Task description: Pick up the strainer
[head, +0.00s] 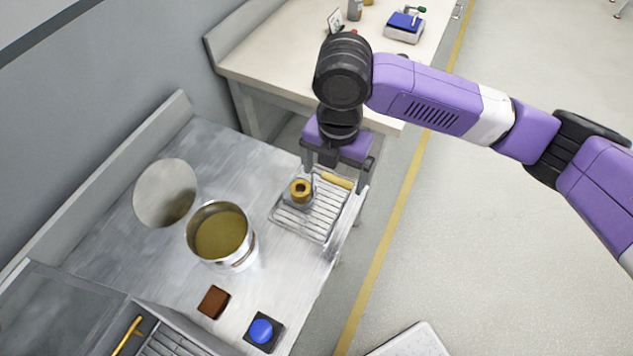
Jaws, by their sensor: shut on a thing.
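My gripper (336,183) is at the wire rack on the metal counter, its two fingers pointing down. It is shut on what seems to be the strainer, whose form is small and largely hidden by the fingers. A yellow, handle-like bar (337,180) shows between the fingers. I cannot tell whether these two pieces are joined, or whether the held thing touches the rack.
The wire rack (302,222) lies near the counter's right edge. A pot of yellowish liquid (220,234) and a shiny round disc (165,194) stand left. A brown block (214,302) and a blue button (261,331) are in front. A white table (270,50) stands behind.

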